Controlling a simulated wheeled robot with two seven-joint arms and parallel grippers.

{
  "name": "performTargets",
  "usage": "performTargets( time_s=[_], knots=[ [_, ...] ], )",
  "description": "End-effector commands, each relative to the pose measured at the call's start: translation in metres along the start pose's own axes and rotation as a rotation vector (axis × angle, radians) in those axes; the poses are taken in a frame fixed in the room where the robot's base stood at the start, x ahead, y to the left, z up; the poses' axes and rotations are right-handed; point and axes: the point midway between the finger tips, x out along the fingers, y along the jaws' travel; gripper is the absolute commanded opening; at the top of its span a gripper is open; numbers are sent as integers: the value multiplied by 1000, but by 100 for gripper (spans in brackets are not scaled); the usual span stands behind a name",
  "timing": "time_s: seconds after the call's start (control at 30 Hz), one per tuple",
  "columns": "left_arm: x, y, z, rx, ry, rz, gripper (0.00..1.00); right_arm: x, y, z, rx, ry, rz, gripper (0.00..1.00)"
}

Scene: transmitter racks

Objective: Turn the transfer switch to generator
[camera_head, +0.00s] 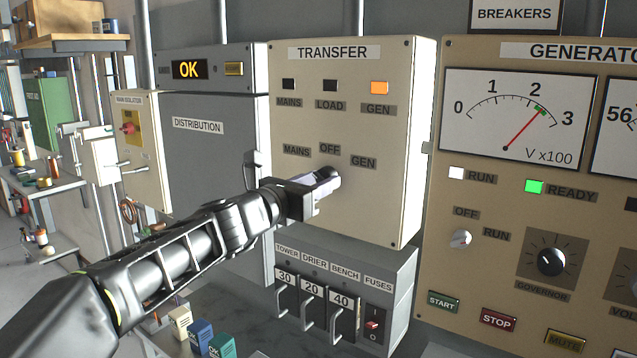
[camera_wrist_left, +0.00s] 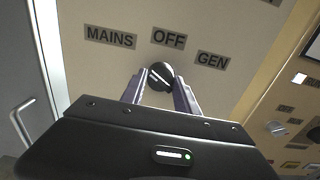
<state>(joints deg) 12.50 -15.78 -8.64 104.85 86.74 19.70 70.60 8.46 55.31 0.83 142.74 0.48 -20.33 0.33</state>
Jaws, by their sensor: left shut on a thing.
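The transfer panel (camera_head: 385,150) is a beige box with labels MAINS, OFF and GEN around its switch. In the left wrist view the transfer switch (camera_wrist_left: 160,75) is a round black knob with a pale mark on its left side, toward MAINS; its exact setting is hard to tell. My left gripper (camera_head: 328,178) reaches in from the left and is shut on this knob, one finger on each side. In the head view the fingers largely hide the knob. The GEN lamp (camera_head: 379,87) glows orange; the MAINS and LOAD lamps are dark. My right gripper is not in view.
The generator panel (camera_head: 590,220) stands at the right, with its READY lamp (camera_head: 534,187) green. A fuse box (camera_head: 400,285) with several handles sticks out below the transfer panel. The grey distribution cabinet (camera_head: 215,160) is at the left, behind my arm.

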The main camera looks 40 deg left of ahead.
Motion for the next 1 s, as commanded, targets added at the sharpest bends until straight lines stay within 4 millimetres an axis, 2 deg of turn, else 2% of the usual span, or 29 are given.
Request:
performTargets(
  time_s=[0.27,0.47,1.0],
  knots=[
    [0,0,-2,79,0,0,0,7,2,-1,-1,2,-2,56],
    [0,1,-3,205,-1,0,0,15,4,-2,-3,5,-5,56],
    [0,2,-3,700,-1,1,0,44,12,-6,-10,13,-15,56]
  ],
)
